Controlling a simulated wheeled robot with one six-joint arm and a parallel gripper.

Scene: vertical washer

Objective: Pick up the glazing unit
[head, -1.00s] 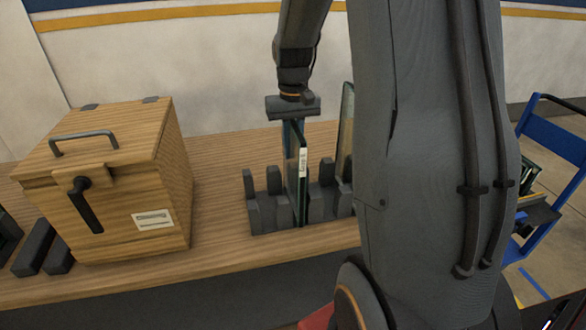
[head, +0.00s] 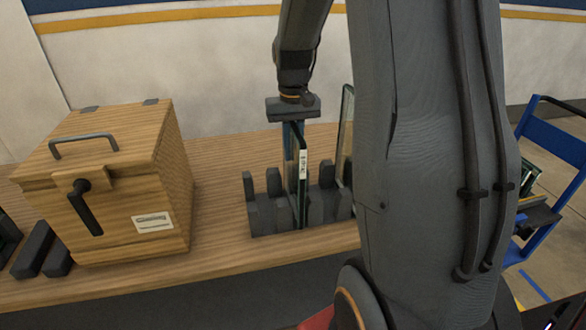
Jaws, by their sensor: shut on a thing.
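The glazing unit (head: 301,185) is a thin upright glass pane with a dark edge and a small white label. It stands in a slot of the dark grey rack (head: 262,216) on the wooden table. My gripper (head: 291,128) is above the rack and shut on the upper part of the glazing unit. The rack posts hide part of its lower edge, so I cannot tell whether it rests on the rack base. A second pane (head: 345,135) stands to the right in the rack, partly hidden by my arm.
A wooden box (head: 110,185) with a handle on its lid and a black lever stands left on the table (head: 215,245). Dark grey blocks (head: 40,250) lie at its front left. A blue cart (head: 555,150) stands at the far right. Bare tabletop lies between box and rack.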

